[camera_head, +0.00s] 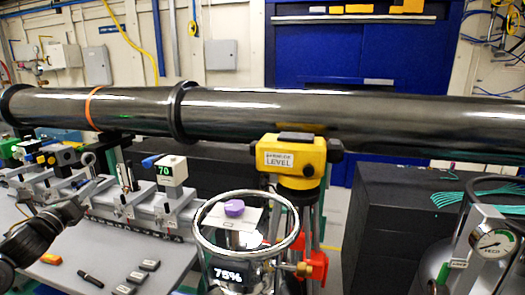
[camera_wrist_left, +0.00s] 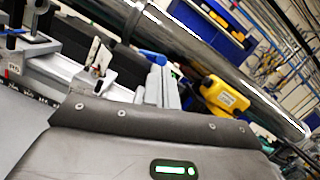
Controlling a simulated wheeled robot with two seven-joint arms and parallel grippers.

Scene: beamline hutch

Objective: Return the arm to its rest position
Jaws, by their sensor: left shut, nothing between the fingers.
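My left arm enters the camera_head view from the lower left. In the left wrist view a grey housing of mine with a green light fills the bottom, and the fingertips cannot be made out. My right gripper is in neither view.
A rail (camera_head: 130,208) with clamps runs along the bench (camera_head: 62,277), which holds an orange block (camera_head: 51,259), a marker (camera_head: 90,279) and small dark blocks. A long dark pipe (camera_head: 260,112) crosses behind.

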